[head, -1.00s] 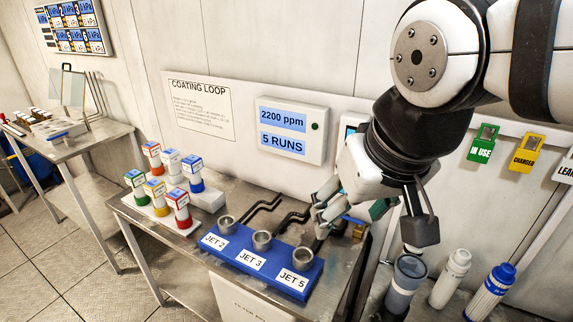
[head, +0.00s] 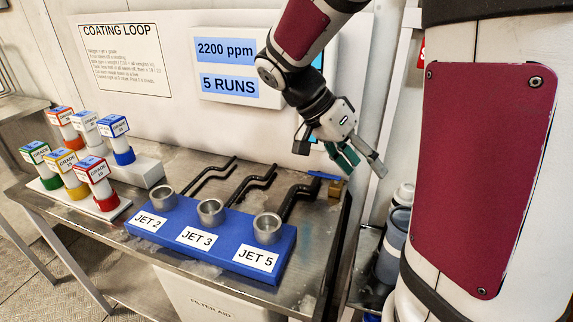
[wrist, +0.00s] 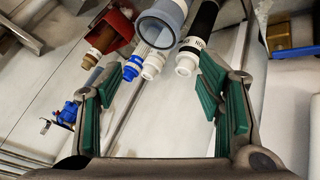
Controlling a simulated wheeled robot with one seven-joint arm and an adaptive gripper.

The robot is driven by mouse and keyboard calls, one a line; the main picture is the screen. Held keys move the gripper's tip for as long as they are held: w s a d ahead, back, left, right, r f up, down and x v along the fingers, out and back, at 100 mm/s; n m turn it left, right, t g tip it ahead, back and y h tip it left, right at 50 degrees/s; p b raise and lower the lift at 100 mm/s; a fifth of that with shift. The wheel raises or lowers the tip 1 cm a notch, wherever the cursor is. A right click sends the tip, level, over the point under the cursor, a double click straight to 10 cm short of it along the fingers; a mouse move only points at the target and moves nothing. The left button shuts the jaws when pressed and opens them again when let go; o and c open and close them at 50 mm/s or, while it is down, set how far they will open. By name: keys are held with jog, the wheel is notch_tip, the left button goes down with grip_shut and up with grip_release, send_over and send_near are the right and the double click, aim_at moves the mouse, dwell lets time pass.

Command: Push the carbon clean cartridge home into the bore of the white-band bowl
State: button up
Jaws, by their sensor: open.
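My gripper (head: 340,160) is open and empty, raised over the right end of the metal bench in the head view. Its green-padded fingers stand apart in the wrist view (wrist: 160,85). Beyond them is a translucent grey-blue bowl (wrist: 158,32) with a round open rim. Beside it is a black cylinder (wrist: 204,22) with a white end, possibly the carbon cartridge; its lettering is too small to read. In the head view a translucent bowl (head: 389,245) shows partly, hidden at right by my own body.
White-ended (wrist: 153,66) and blue-ended (wrist: 132,68) cartridges and a red holder (wrist: 111,32) are close by in the wrist view. The blue jet block (head: 210,235) with three metal cups is on the bench (head: 310,235). Several coloured grade jars stand at left.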

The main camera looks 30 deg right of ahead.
aim_at(399, 193)
jog(key=w+d+f+m+g+h+b, duration=0.25)
jog(key=w+d+f+m+b, duration=0.2)
jog(key=f, duration=0.25)
jog(key=w+d+f+m+g+h+b, duration=0.2)
jog(key=w+d+f+m+h+b, duration=0.15)
jog(key=f+b, duration=0.25)
jog(key=shift+y, duration=0.4)
jog(key=b+x, duration=0.1)
jog(key=x, duration=0.7)
jog(key=shift+s+d, duration=0.15)
jog(key=shift+d, duration=0.1)
jog(key=shift+r+b+x, duration=0.15)
jog(key=shift+b+x, duration=0.15)
jog(key=shift+x, duration=1.2)
jog(key=shift+r+b+x, duration=0.15)
jog(key=shift+b+x, duration=0.15)
jog(key=shift+x, duration=1.2)
grip_shut()
